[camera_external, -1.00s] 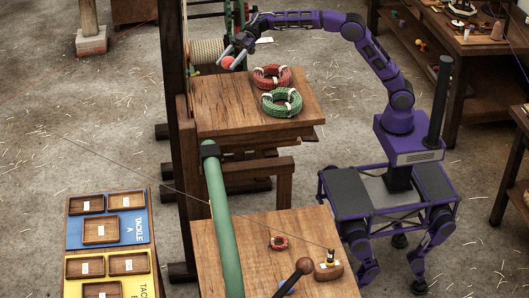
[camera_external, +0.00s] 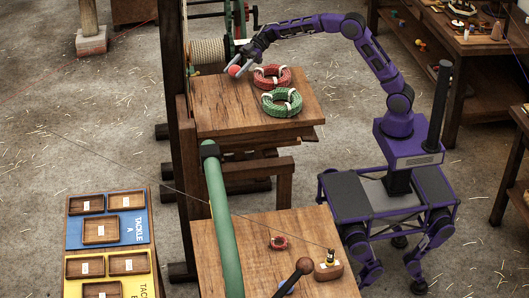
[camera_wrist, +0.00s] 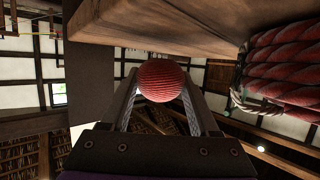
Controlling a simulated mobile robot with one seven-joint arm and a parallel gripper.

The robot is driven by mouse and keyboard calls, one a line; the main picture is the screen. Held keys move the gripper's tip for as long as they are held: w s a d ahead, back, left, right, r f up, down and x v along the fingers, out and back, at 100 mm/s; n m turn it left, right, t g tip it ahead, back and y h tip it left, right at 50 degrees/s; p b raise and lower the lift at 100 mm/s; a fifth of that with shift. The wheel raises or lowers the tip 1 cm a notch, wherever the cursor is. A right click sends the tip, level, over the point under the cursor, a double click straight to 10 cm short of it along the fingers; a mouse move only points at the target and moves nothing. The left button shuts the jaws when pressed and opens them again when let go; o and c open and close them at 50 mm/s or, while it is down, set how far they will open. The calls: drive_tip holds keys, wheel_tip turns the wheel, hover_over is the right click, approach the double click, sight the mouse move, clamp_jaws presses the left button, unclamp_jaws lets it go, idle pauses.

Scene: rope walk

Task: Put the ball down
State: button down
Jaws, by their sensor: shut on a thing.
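A small red ball (camera_external: 234,70) is between the fingertips of my gripper (camera_external: 239,70), near the back left of the upper wooden table (camera_external: 215,112). In the wrist view the ball (camera_wrist: 161,81) shows a ridged red surface, with one finger of my gripper (camera_wrist: 160,90) on each side. My gripper is shut on it. The external view does not make clear whether the ball touches the tabletop. In the wrist view the table's edge (camera_wrist: 170,28) is close by the ball.
A red rope coil (camera_external: 272,77) and a green rope coil (camera_external: 282,102) lie on the upper table, right of my gripper. A dark post (camera_external: 172,90) and a rope drum (camera_external: 208,52) stand at the left. The table's front left is clear.

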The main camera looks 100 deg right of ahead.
wheel_tip(320, 180, down, 2)
drive_tip(key=shift+c, duration=2.1)
unclamp_jaws()
drive_tip(key=shift+s+d+r, duration=0.1)
drive_tip(key=v, duration=1.1)
drive_tip(key=shift+s+d+p, duration=0.2)
drive_tip(key=shift+d+p, duration=0.05)
drive_tip(key=shift+p, duration=0.15)
